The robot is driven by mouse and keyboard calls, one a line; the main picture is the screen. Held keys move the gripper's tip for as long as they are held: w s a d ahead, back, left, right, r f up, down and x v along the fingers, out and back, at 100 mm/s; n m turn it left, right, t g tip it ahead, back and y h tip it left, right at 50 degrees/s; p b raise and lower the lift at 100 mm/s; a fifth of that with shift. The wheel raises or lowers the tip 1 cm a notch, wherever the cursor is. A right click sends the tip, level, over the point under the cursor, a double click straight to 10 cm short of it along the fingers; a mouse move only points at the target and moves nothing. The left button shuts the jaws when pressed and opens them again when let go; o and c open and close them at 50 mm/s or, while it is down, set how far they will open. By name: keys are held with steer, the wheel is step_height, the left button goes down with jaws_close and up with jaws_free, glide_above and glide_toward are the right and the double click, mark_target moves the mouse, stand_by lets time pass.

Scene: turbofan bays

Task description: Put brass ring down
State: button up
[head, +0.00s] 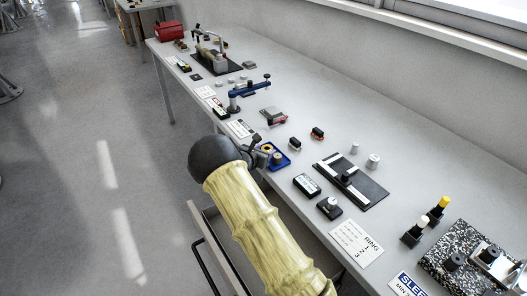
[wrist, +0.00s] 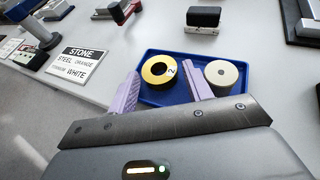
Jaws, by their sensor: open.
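The brass ring (wrist: 148,77), yellow with a dark hole and a "2" on its face, lies in the blue tray (wrist: 183,99) in the wrist view. My gripper (wrist: 163,86) is open, with one lilac finger on each side of the ring's near part. A gap shows between the ring and the fingers, though contact low down cannot be told. A cream ring (wrist: 231,81) with a small hole sits in the tray to the right, just beyond the right finger. In the head view my gripper (head: 262,151) is over the blue tray (head: 286,163), and my arm partly hides the brass ring.
A sign reading STONE (wrist: 77,63) lies left of the tray. A black and white block (wrist: 203,17) stands behind it. In the head view a black plate fixture (head: 370,191) and a black box (head: 306,185) lie to the right.

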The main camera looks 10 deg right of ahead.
steer(key=b+v, duration=0.1)
steer(key=v, duration=1)
steer(key=shift+s+a+r, duration=0.2)
steer(key=shift+s, duration=0.1)
steer(key=s+d+m+g+y, duration=0.1)
steer(key=s+d+m+g, duration=0.35)
steer(key=s+m, duration=0.3)
steer(key=s+d+m+g+y, duration=0.2)
steer(key=s+d+m+g, duration=0.1)
steer(key=s+d+m, duration=0.4)
steer(key=s+a+r+m+y, duration=0.2)
steer(key=s+m+y, duration=0.1)
steer(key=s+m, duration=0.3)
steer(key=s+a+r+m+y, duration=0.2)
steer(key=s+r+m+y, duration=0.1)
steer(key=s+m, duration=0.4)
steer(key=s, duration=0.3)
steer(key=shift+s, duration=0.2)
steer(key=shift+a, duration=0.15)
